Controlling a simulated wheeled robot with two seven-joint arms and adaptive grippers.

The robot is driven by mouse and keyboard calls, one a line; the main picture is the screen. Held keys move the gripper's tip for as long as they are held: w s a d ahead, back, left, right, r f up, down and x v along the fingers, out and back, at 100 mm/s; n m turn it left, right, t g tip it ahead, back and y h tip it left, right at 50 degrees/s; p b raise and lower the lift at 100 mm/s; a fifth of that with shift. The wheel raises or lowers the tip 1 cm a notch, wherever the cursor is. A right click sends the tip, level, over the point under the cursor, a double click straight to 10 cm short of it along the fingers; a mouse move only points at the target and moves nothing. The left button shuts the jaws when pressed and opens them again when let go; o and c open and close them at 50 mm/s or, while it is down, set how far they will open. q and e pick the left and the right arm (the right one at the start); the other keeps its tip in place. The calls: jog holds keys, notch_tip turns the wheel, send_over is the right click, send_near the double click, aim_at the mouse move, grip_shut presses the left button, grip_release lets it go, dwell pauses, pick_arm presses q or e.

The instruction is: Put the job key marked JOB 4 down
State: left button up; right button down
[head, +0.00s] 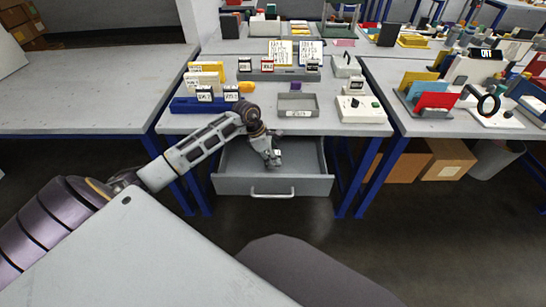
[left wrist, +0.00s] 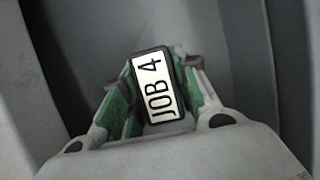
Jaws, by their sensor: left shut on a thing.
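The job key marked JOB 4 (left wrist: 158,87) is a small dark block with a white label, seen in the left wrist view between my green-padded fingers. My left gripper (head: 274,160) is shut on it; the fingers also show in the left wrist view (left wrist: 155,100). In the head view the gripper points down inside the open grey drawer (head: 230,186). The key is mostly hidden by the gripper there, and I cannot tell whether it touches the drawer floor. My right gripper is not in view.
The drawer hangs under a grey table (head: 330,125) with blue legs. The drawer's visible floor around the gripper looks clear.

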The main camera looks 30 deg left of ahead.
pick_arm(q)
jog(key=o, duration=1)
jog(key=shift+c, duration=0.2)
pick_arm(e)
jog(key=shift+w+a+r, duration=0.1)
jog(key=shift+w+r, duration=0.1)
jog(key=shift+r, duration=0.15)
pick_arm(q)
jog(key=shift+r, duration=0.2)
jog(key=p+v, duration=0.1)
jog(key=v, duration=1)
jog(key=shift+s+a+r, duration=0.15)
jog(key=shift+r, duration=0.2)
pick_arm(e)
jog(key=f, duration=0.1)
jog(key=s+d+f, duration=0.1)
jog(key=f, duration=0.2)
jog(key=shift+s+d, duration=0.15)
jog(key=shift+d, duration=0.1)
